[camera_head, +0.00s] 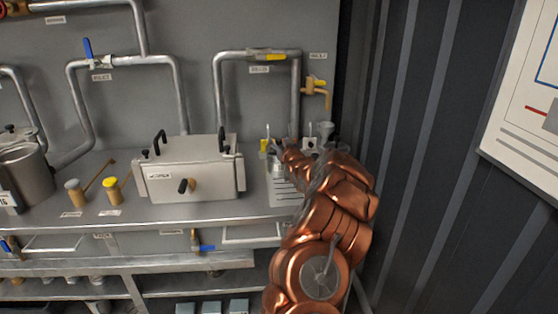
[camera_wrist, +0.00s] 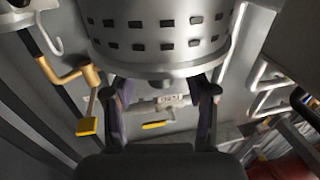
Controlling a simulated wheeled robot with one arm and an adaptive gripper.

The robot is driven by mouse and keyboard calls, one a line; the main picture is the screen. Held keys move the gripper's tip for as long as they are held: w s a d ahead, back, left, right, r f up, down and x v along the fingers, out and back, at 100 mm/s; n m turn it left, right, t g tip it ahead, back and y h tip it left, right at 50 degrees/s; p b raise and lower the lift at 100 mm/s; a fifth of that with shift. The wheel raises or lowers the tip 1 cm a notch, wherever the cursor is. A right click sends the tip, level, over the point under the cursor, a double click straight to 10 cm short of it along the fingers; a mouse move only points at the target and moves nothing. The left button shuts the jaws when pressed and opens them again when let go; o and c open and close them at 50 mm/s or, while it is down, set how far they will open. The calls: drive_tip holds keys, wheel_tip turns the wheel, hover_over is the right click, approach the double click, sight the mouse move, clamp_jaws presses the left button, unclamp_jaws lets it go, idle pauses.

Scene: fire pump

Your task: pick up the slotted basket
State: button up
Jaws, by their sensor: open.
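The slotted basket (camera_wrist: 160,38) is a round grey metal vessel with rows of dark slots. It fills the top middle of the wrist view, with a small knob at the middle of its near edge. My gripper (camera_wrist: 162,90) is open, with its two dark fingers apart at the left and right of the basket's near edge. I cannot tell whether they touch it. In the head view my copper-coloured arm reaches to the right end of the counter and hides most of the gripper and the basket.
A metal box (camera_head: 192,168) with black handles stands on the counter (camera_head: 150,211) left of my arm. A brass tap (camera_head: 316,90) and pipes (camera_head: 219,90) are on the wall behind. A corrugated dark wall (camera_head: 420,150) is close on the right.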

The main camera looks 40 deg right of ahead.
drive_tip(key=shift+w+d, duration=0.15)
drive_tip(key=shift+w, duration=0.2)
clamp_jaws()
idle(0.3)
idle(0.4)
